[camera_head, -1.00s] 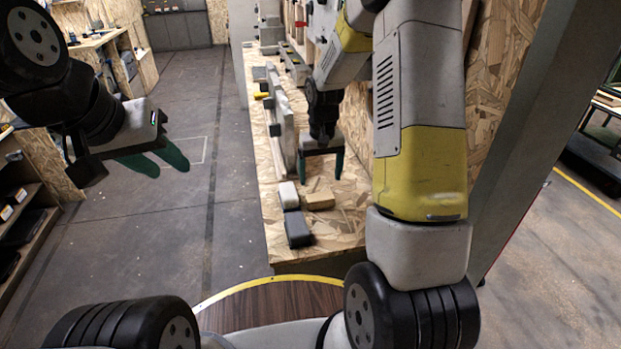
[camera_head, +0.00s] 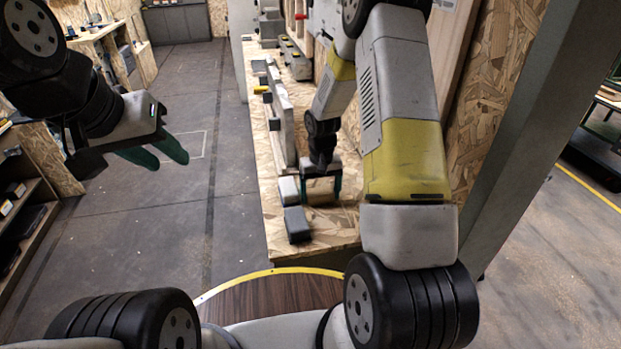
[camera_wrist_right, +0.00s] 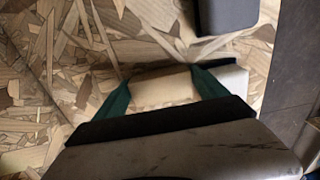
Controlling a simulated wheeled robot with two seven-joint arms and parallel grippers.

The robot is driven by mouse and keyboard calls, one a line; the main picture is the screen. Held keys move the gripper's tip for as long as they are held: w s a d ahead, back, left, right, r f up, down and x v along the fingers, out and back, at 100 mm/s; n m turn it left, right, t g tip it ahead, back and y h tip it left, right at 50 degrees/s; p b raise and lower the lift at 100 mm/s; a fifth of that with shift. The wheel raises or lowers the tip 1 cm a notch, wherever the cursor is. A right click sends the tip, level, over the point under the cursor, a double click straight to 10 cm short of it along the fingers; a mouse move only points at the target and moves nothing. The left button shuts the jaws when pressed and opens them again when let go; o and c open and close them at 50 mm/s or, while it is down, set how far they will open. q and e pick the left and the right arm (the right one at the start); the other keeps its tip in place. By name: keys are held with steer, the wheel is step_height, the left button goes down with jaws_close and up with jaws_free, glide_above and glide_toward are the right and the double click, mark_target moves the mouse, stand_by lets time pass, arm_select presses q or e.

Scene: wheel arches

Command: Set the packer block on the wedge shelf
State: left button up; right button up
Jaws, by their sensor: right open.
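A pale wooden block (camera_head: 321,199), which looks like the packer block, lies on the chipboard bench (camera_head: 334,232). My right gripper (camera_head: 321,187) is open over it. In the right wrist view the block (camera_wrist_right: 162,89) sits between the two green fingers of the gripper (camera_wrist_right: 160,84); I cannot tell if they touch it. My left gripper (camera_head: 163,155) hangs open and empty over the floor, away from the bench. I cannot make out for certain which part is the wedge shelf.
A white block (camera_head: 288,190) lies close to the left of the wooden block. A dark grey block (camera_head: 297,225) lies nearer the bench's front. A long grey upright piece (camera_head: 282,122) runs along the bench behind them. The floor left of the bench is clear.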

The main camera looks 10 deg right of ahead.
steer(key=shift+r, duration=0.1)
steer(key=c, duration=1.2)
